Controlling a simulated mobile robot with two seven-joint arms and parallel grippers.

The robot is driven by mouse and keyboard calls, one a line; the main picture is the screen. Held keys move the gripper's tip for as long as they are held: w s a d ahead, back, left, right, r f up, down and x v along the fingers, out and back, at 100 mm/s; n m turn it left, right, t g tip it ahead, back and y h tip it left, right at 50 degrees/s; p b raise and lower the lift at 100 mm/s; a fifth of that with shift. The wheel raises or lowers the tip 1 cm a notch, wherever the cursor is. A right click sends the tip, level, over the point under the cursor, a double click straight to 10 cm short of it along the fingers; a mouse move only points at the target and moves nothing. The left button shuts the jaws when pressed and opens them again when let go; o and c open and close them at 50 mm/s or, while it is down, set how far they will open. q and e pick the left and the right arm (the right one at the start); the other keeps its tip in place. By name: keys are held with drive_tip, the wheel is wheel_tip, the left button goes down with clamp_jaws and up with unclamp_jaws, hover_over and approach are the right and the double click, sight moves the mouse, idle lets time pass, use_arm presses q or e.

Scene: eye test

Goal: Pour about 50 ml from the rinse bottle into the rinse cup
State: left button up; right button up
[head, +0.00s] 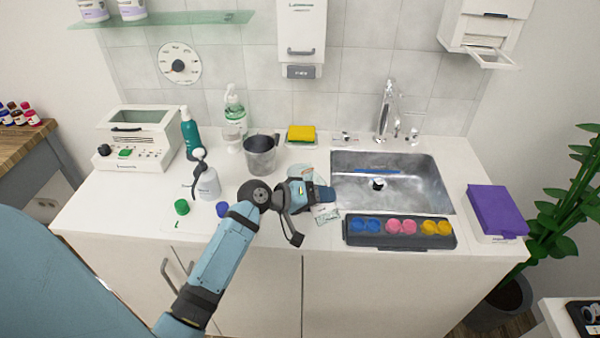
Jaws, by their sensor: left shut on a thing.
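My left gripper (312,194) is over the counter, just left of the sink. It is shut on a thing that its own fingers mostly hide. A pale bluish shape (302,170) shows right behind the fingers; I cannot tell whether it is the held thing. A whitish bottle with a dark hooked spout (208,184) stands left of the gripper. A teal pump bottle (191,135) stands behind it. I cannot tell which is the rinse bottle or the rinse cup. My right gripper is not in view.
The sink (440,185) with its tap (386,110) lies right of the gripper. A dark tray (400,241) with coloured pots is at the front edge. A green cap (182,207), a blue cap (222,209), a clear bottle (235,110) and a sponge (301,134) are also on the counter.

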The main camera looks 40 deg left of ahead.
use_arm(q)
drive_tip(key=shift+d+r, duration=0.1)
drive_tip(key=shift+r, duration=0.05)
drive_tip(key=shift+r+n+h+p, duration=0.3)
drive_tip(key=shift+n, duration=0.1)
drive_tip(key=shift+s+d+r+n+h+p, duration=0.1)
drive_tip(key=shift+r+n+h+p, duration=0.2)
drive_tip(key=shift+r+n+p, duration=0.15)
drive_tip(key=shift+a+r+n+p, duration=0.3)
drive_tip(key=shift+r+p, duration=0.25)
drive_tip(key=shift+p, duration=0.3)
drive_tip(key=shift+w+a+r+n+g+h+p, duration=0.1)
drive_tip(key=shift+w+r+n+g+h+p, duration=0.15)
drive_tip(key=shift+n+h+p, duration=0.35)
drive_tip(key=shift+r+p, duration=0.1)
drive_tip(key=shift+p, duration=0.25)
drive_tip(key=shift+r+p, duration=0.3)
drive_tip(key=shift+p, duration=0.25)
drive_tip(key=shift+n, duration=0.25)
